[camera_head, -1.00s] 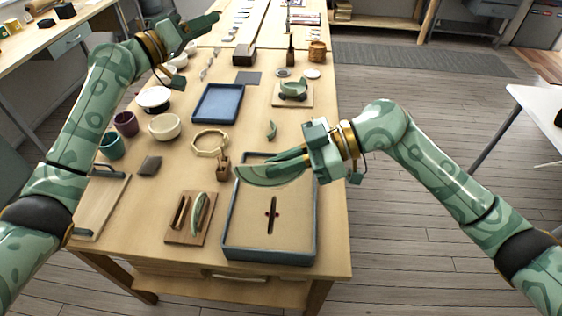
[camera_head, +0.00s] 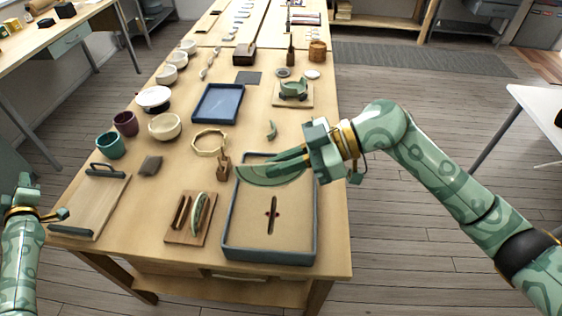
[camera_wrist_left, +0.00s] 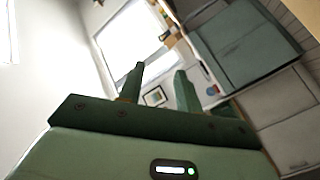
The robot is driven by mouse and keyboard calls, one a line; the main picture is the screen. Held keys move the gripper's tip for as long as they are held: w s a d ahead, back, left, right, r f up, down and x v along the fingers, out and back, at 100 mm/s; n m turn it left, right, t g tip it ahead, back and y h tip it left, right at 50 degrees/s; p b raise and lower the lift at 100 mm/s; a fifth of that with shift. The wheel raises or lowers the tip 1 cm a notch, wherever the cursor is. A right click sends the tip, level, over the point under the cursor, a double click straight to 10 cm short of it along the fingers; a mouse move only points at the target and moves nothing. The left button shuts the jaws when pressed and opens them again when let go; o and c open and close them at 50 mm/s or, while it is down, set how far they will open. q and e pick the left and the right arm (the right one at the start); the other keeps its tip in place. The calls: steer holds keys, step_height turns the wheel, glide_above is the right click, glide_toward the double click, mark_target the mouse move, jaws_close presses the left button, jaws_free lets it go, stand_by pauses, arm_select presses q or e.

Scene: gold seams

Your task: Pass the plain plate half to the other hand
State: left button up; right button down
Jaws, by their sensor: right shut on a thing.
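The green plate half (camera_head: 257,177) is held flat side up by my right gripper (camera_head: 285,165), above the back of the sand tray. The right gripper's fingers reach in from the right and are shut on it. My left gripper (camera_head: 46,197) is low at the left edge of the head view, beside the table and far from the plate half. In the left wrist view its two fingers (camera_wrist_left: 158,88) stand apart with nothing between them. They point towards a bright window and a cabinet.
The sand tray (camera_head: 228,220) has a dark slot in its sand. A wooden rack (camera_head: 183,236) with another green-edged piece (camera_head: 198,212) stands left of it. A handled wooden board (camera_head: 88,212) lies nearest the left gripper. Bowls, cups and a blue tray (camera_head: 218,102) fill the area behind.

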arm_select(q)
steer(key=s+a+f+m+g+y, duration=0.1)
steer(key=s+a+f+g, duration=0.25)
steer(key=s+f, duration=0.8)
steer(key=s+d+f+m+g+h, duration=0.1)
steer(key=s+d+f+m+h, duration=0.35)
steer(key=d+f, duration=0.6)
steer(key=s+d+f+m+g+h, duration=0.1)
steer(key=s+d+f+m+h, duration=0.35)
steer(key=d+f, duration=0.65)
steer(key=s+d+f+m+g+h, duration=0.1)
steer(key=s+d+f+m+g, duration=0.2)
steer(key=s+d, duration=0.9)
steer(key=s+d+f+m+g+h, duration=0.2)
steer(key=s+d+f+m+g, duration=0.2)
steer(key=s+d, duration=0.8)
step_height(320, 180, down, 3)
steer(key=s+m, duration=0.1)
steer(key=m, duration=0.1)
steer(key=shift+s+d+r+m, duration=0.15)
steer(key=shift+s+d+m, duration=0.1)
steer(key=shift+m, duration=0.15)
